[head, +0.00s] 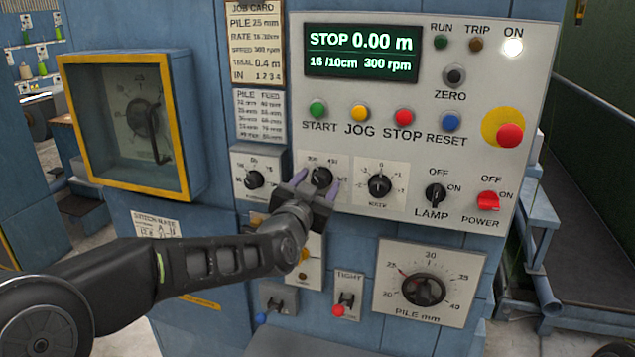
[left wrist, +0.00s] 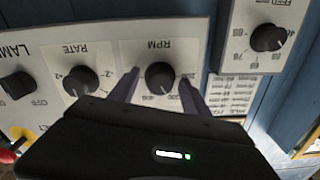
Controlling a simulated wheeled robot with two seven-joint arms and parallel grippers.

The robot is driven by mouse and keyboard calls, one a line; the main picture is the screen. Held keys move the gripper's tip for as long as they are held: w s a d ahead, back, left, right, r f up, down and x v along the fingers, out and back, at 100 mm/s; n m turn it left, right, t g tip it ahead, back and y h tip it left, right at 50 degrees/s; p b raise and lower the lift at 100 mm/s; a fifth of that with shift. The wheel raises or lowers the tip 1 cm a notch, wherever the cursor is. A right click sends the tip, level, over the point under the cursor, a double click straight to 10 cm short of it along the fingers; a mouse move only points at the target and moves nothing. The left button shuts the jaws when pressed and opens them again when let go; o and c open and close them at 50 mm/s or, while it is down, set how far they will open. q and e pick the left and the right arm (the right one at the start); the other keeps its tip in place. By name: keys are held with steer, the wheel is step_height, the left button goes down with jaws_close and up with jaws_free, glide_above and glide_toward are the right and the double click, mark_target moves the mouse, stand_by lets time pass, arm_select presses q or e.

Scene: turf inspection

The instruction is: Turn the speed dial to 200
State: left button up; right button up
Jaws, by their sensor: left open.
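The speed dial, a black knob marked RPM in the left wrist view (left wrist: 160,75), sits on a pale plate of the control panel. In the head view the same dial (head: 321,176) is partly hidden by my gripper. My left gripper (head: 318,188) is open, with one finger on each side of the knob; I cannot tell whether they touch it. In the left wrist view the fingers (left wrist: 157,88) stand either side of the dial. The display (head: 361,53) reads STOP 0.00 m, 16/10cm and 300 rpm. The dial's exact pointer position is unclear. My right gripper is out of view.
The rate knob (head: 380,185) is close right of the speed dial, and the feed knob (head: 254,180) is to its left. Above are the start (head: 317,108), jog, stop and reset buttons. A yellow-framed box (head: 127,125) juts out at left. The pile dial (head: 423,289) is below.

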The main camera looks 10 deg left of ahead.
arm_select(q)
steer(key=shift+c, duration=0.4)
jaws_close()
steer(key=shift+f, duration=0.1)
steer(key=n+b, duration=0.2)
steer(key=b, duration=0.1)
steer(key=shift+f+n, duration=0.15)
steer(key=shift+n, duration=0.15)
steer(key=n+b, duration=0.2)
steer(key=shift+n+b, duration=0.3)
steer(key=n+b, duration=0.2)
steer(key=n, duration=0.1)
steer(key=shift+r+n+b, duration=0.2)
steer(key=shift+n+b, duration=0.75)
steer(key=shift+n, duration=0.95)
